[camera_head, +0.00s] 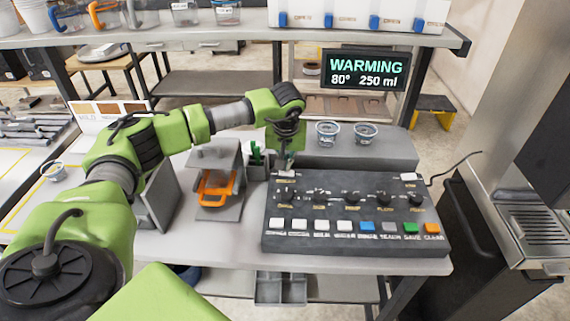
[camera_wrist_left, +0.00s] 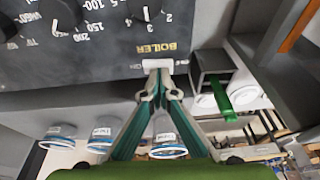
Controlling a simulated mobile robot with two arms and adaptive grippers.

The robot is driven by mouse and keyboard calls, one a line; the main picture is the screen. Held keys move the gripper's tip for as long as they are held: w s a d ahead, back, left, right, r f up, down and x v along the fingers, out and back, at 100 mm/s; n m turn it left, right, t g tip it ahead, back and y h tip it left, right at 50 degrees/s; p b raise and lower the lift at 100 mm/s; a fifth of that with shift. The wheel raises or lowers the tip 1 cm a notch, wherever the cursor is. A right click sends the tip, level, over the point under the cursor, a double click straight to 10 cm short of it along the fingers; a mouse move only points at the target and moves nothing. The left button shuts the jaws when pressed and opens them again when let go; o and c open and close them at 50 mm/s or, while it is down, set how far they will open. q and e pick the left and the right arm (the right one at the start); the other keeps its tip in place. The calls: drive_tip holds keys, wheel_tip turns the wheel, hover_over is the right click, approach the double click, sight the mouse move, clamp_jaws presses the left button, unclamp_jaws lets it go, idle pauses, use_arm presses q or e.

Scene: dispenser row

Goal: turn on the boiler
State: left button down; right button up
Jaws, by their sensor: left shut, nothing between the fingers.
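The dark control panel (camera_head: 350,210) sits on the bench with knobs and a row of coloured buttons. Its boiler switch (camera_wrist_left: 157,63) is a small white rocker beside the printed word BOILER; in the head view my gripper hides most of it. My left gripper (camera_head: 286,168) is shut and empty, pointing down at the panel's back left corner. In the left wrist view its fingertips (camera_wrist_left: 155,88) meet right at the switch; I cannot tell whether they touch it. My right gripper is out of view.
Two clear cups (camera_head: 327,133) stand on the grey ledge behind the panel. A grey stand with an orange-handled part (camera_head: 217,183) is left of the panel. A shelf (camera_head: 230,38) with cups and boxes runs across the back. Another white switch (camera_head: 409,177) is at the panel's back right.

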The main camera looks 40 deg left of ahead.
sight(287, 174)
use_arm(q)
drive_tip(key=r, duration=0.2)
drive_tip(key=r+p, duration=0.1)
drive_tip(key=shift+w+d+r, duration=0.1)
drive_tip(key=shift+d+r, duration=0.1)
drive_tip(key=shift+r, duration=0.15)
drive_tip(key=d+b+v, duration=0.1)
drive_tip(key=b+v, duration=0.2)
drive_tip(key=v, duration=0.5)
drive_tip(key=shift+d+r, duration=0.25)
drive_tip(key=shift+r, duration=0.1)
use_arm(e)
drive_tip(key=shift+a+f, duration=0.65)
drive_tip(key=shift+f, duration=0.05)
use_arm(q)
drive_tip(key=shift+w+d, duration=0.1)
drive_tip(key=shift+w, duration=0.05)
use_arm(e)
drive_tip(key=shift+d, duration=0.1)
